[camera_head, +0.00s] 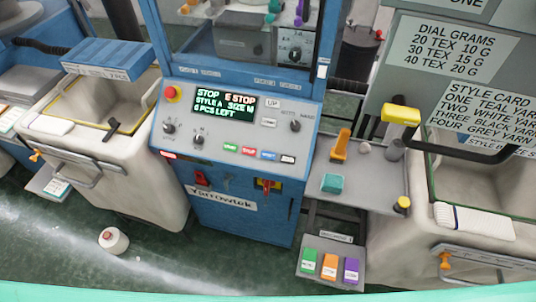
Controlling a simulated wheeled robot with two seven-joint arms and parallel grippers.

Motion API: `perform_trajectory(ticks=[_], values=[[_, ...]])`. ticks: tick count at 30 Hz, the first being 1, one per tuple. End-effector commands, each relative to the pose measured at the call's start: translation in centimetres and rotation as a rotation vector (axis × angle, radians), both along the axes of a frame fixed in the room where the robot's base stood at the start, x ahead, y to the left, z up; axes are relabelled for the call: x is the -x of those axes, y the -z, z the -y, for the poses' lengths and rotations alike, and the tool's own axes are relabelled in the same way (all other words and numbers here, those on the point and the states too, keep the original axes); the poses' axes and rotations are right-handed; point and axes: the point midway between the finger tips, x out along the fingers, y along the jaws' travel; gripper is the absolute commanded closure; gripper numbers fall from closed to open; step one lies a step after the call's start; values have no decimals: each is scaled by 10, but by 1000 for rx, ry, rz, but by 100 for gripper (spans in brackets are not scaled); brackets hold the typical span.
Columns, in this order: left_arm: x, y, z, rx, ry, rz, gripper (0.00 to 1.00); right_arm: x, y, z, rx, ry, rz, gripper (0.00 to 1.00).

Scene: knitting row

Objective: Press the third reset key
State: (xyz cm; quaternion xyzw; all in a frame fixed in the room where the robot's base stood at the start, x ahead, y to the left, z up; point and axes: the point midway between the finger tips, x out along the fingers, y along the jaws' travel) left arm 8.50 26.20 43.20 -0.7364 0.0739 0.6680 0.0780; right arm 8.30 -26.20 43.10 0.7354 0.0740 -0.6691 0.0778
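The Yarrowtek machine's control panel (235,125) faces me near the middle. Below its display is a row of small keys: a green key (231,148), a red key (249,152), a blue key (268,155) and a dark key with a pale surround (288,159). Their lettering is too small to read surely, so I cannot tell which is a reset key. The lit display (224,104) shows STOP, E STOP, style A, size M and a pieces-left line. A red round button (172,93) sits at the panel's upper left. Neither of my grippers is in view.
Pale bins stand left (95,165) and right (475,205) of the machine. A grey shelf (360,195) carries an orange tool (340,145) and a teal block (331,184). A yarn cone (113,240) stands on the floor. The floor before the machine is mostly clear.

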Motion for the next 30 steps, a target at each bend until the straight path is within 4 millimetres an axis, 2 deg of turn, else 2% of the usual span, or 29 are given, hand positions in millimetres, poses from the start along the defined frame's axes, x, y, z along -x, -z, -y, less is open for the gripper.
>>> perform_trajectory(ticks=[1,5,30], values=[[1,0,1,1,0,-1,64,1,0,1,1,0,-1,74],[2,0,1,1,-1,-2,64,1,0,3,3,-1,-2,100],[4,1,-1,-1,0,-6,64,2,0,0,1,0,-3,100]])
